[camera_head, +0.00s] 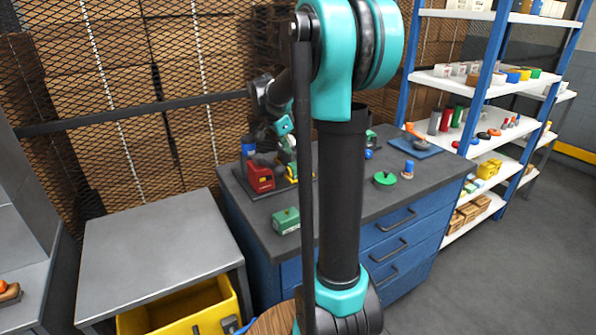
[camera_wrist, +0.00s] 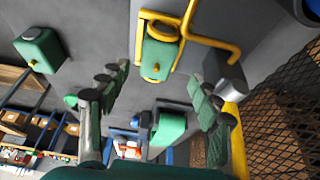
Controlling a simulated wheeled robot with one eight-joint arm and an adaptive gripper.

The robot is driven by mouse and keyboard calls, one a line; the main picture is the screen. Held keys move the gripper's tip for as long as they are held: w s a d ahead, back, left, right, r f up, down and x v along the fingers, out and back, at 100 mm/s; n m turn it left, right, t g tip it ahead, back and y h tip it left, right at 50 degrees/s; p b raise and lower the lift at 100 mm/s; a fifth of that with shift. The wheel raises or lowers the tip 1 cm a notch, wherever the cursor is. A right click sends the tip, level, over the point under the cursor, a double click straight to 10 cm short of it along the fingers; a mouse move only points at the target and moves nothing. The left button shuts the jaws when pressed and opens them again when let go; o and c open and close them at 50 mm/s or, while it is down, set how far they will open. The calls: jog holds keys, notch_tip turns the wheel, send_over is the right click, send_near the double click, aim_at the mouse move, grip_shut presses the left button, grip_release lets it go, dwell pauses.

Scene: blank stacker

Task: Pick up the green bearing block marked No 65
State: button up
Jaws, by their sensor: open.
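Several green blocks are in view, but no number can be read, so I cannot tell which is No 65. In the wrist view a green block (camera_wrist: 157,60) with a yellow collar lies ahead between my finger lines, beside yellow tubing. A second green block (camera_wrist: 40,48) with a small yellow knob is at the upper left, and another green piece (camera_wrist: 170,129) is lower between the fingers. In the head view one green block (camera_head: 286,220) sits alone near the bench's front left edge. My gripper (camera_wrist: 160,88) is open and holds nothing that I can see.
Wire mesh (camera_head: 130,110) rises behind. A bare grey table (camera_head: 155,250) is at left, loaded shelves (camera_head: 480,90) at right. My arm hides mid-bench.

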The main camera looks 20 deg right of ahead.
aim_at(298, 165)
jog(key=shift+x, duration=2.8)
jog(key=shift+s+a, duration=0.1)
jog(key=shift+s, duration=0.1)
grip_shut()
